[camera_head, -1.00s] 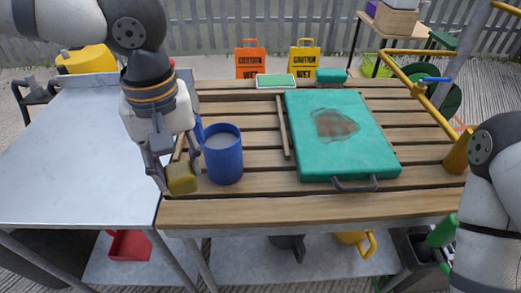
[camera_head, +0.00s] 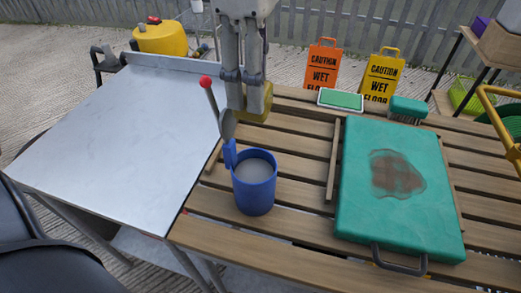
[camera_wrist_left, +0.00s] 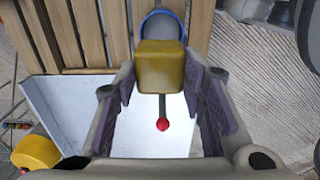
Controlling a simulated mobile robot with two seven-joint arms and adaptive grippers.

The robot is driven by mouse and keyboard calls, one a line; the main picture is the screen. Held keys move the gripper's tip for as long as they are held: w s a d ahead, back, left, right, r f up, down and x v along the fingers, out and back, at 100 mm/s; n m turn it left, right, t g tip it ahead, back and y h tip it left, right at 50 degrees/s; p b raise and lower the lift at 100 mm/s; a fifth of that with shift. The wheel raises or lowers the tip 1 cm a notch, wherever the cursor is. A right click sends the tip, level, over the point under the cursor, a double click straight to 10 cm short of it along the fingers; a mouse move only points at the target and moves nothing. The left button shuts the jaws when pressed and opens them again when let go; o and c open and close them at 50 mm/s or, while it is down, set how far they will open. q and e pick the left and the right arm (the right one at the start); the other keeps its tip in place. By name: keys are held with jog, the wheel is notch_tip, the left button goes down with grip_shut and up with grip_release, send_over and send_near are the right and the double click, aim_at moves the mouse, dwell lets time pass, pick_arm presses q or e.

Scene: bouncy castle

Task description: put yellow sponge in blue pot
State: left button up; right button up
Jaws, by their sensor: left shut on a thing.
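The yellow sponge (camera_head: 251,108) is a small block between the fingertips of my left gripper (camera_head: 252,95), which is shut on it. The sponge also shows between the fingers in the left wrist view (camera_wrist_left: 160,68). The blue pot (camera_head: 255,188) stands upright on the slatted wooden table and holds a greyish content. In the head view the gripper and sponge appear beyond the pot's rim, held up and apart from it. In the left wrist view the pot (camera_wrist_left: 163,20) is partly hidden behind the sponge. My right gripper is out of view.
A teal board (camera_head: 395,215) with a brown stain lies to the right. A wooden stick (camera_head: 333,160) lies between board and pot. The metal table (camera_head: 110,135) at left is bare.

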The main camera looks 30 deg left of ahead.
pick_arm(q)
jog(key=f, duration=1.3)
jog(key=shift+s+f, duration=0.2)
jog(key=shift+f, duration=0.1)
jog(key=o, duration=1)
jog(key=shift+o, duration=0.2)
notch_tip(320, 180, up, 12)
jog(key=shift+r, duration=0.15)
